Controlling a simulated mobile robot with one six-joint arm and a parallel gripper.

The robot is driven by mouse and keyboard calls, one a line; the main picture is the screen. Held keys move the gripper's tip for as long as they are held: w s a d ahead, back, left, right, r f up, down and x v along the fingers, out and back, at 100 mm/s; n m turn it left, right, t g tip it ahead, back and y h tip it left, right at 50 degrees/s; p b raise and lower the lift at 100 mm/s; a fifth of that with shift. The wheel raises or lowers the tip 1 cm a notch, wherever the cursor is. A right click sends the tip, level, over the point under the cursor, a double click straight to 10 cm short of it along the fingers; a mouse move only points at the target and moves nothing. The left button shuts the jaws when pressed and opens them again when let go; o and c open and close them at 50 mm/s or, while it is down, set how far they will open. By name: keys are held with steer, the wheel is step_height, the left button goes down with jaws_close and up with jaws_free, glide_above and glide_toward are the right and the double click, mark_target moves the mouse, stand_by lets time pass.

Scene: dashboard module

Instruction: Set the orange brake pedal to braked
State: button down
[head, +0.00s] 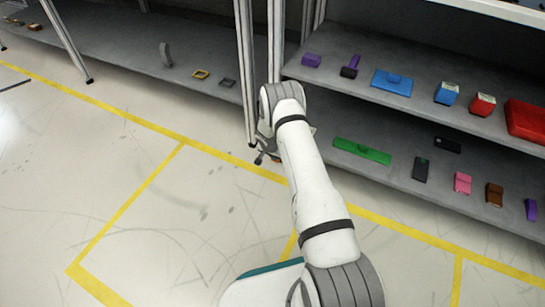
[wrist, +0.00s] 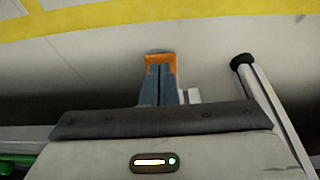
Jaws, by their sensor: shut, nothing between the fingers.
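My gripper (wrist: 161,66) is shut, its two blue-grey fingers side by side. A small orange piece (wrist: 160,59) shows at the fingertips in the wrist view. I cannot tell whether it is part of the fingertips or the pedal. No brake pedal or dashboard module can be made out clearly in either view.
Shelves at the right hold a green plate (head: 362,151), a blue plate (head: 392,82), a red box (head: 527,120) and several small items. Upright metal posts (head: 245,70) stand close to my gripper. The floor at the left, with yellow lines (head: 128,208), is clear.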

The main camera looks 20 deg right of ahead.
steer(key=s+a+r, duration=0.3)
steer(key=s+r, duration=0.1)
steer(key=r, duration=0.4)
steer(key=shift+a, duration=0.4)
steer(key=shift+r, duration=0.15)
